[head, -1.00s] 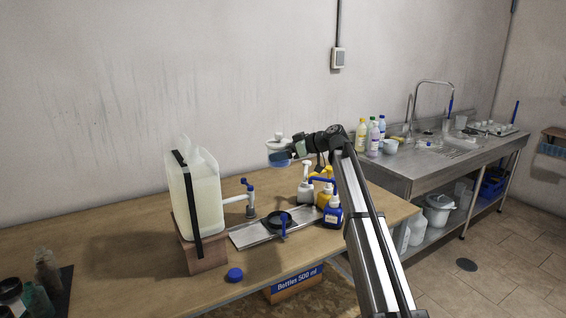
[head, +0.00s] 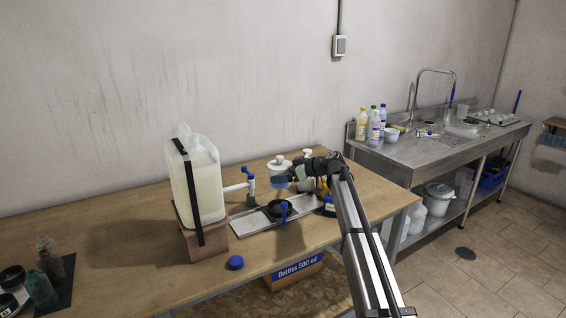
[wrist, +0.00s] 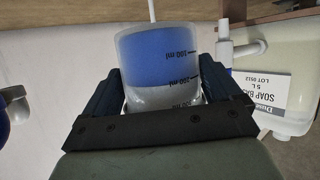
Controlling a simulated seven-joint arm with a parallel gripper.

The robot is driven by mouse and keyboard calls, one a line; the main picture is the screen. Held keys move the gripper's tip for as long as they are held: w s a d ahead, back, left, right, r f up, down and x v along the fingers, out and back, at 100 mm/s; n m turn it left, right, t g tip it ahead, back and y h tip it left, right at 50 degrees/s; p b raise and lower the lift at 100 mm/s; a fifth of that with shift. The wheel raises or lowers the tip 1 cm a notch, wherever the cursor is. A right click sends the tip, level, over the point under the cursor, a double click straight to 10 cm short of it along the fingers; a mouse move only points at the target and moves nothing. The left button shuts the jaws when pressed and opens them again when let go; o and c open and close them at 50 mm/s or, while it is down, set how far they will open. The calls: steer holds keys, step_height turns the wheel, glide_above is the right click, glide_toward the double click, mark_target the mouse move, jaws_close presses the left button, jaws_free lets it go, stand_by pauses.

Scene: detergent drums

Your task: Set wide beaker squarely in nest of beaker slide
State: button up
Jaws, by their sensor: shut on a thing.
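The wide beaker (head: 278,166) is clear, with a blue area and 100 ml and 200 ml marks showing in the wrist view (wrist: 158,62). My gripper (head: 290,179) is shut on it, with one dark finger on each side in the wrist view. The beaker is in the air above the bench, looking roughly upright. The nest looks empty. The beaker's exact offset from the nest is unclear.
A large soap drum (head: 205,185) with a white tap (head: 236,187) stands on a wooden block (head: 200,239), left of the slide. A blue cap (head: 236,262) lies in front. The left bench is mostly clear.

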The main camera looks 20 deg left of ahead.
mark_target(289, 184)
steer(key=f, duration=0.4)
steer(key=shift+s+f, duration=0.2)
steer(key=shift+f, duration=0.2)
steer(key=shift+w, duration=0.2)
steer(key=shift+f, duration=1.6)
steer(key=shift+f, duration=1.6)
stand_by(0.4)
stand_by(0.3)
steer(key=o, duration=1)
steer(key=shift+c, duration=0.2)
steer(key=v, duration=1.3)
steer(key=shift+d+r, duration=0.15)
steer(key=shift+d, duration=0.2)
steer(key=shift+s, duration=0.15)
